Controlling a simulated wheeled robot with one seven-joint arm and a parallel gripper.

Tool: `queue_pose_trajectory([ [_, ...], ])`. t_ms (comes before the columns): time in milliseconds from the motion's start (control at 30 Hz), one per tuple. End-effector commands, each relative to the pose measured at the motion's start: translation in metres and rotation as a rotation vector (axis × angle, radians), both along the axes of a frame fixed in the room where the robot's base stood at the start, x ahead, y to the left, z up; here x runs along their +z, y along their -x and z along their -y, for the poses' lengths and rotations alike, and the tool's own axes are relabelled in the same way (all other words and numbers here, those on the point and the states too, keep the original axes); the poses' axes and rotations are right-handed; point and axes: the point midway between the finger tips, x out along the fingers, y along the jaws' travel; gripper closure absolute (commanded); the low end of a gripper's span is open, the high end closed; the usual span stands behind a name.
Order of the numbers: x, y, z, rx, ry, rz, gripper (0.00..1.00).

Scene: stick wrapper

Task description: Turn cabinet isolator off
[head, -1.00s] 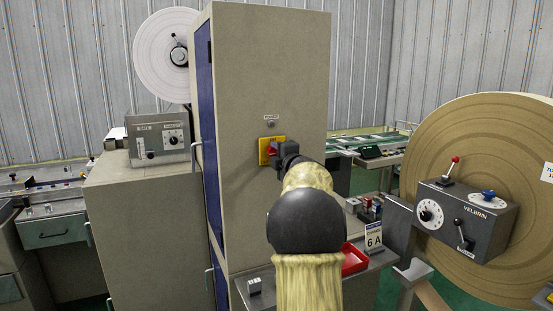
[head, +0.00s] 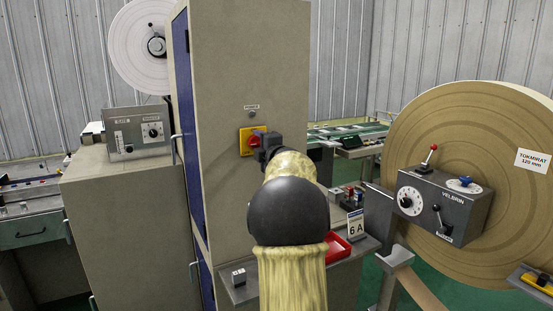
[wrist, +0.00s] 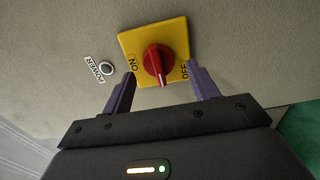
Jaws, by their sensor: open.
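The cabinet isolator has a yellow plate (head: 244,147) with a red knob (head: 254,140) on the front of a tall beige cabinet (head: 225,60). In the wrist view the plate (wrist: 131,42) reads ON at left and OFF at right. The red knob (wrist: 157,60) lies between these words, its handle roughly up and down in the picture. My gripper (wrist: 163,86) is open, with one purple finger on each side of the knob's lower end; I see no contact. In the head view my gripper (head: 266,147) is in front of the isolator and partly hides it.
A POWER lamp (head: 252,114) sits above the isolator. A shelf (head: 244,288) with a red tray (head: 337,247) and a 6A sign (head: 355,225) juts out below my arm. A large brown roll (head: 440,120) with a control box (head: 475,218) stands at right.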

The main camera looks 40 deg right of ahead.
Motion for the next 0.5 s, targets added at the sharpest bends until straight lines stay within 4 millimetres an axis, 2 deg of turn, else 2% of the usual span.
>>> queue_pose_trajectory([
  [500, -0.001, 0.097, -0.023, -0.003, 0.000, 0.002, 0.41],
])
